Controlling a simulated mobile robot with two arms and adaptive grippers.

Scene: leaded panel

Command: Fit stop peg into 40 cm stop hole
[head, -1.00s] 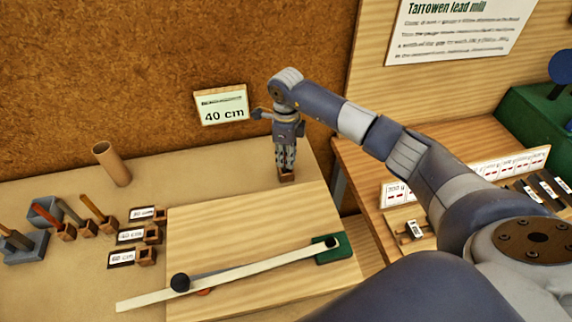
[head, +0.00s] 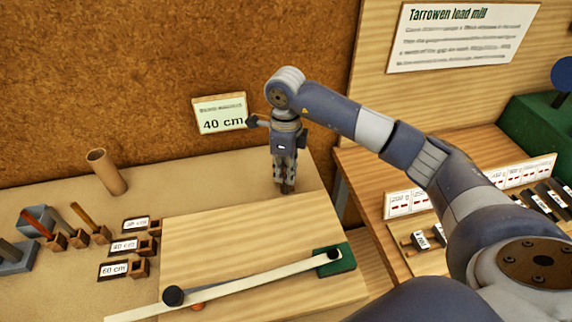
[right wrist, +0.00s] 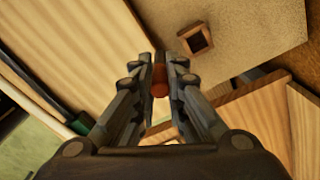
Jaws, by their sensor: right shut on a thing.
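My right gripper (head: 285,186) points down near the back right corner of the bench. In the right wrist view its fingers (right wrist: 160,75) are shut on a reddish-brown peg (right wrist: 160,88). The same view shows a small brown block with a square hole (right wrist: 195,38), just beyond the fingertips and apart from the peg in the picture. In the head view the gripper largely hides that block. Another holed block (head: 144,246) stands beside a small 40 cm label (head: 124,247) at left. My left gripper is not in view.
A pale wooden board (head: 240,240) carries a long white bar (head: 235,284) with dark knobs. A cardboard tube (head: 107,171) and several coloured sticks in holders stand at left. A 40 cm sign (head: 221,113) is at the back wall. A second bench (head: 375,170) is at right.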

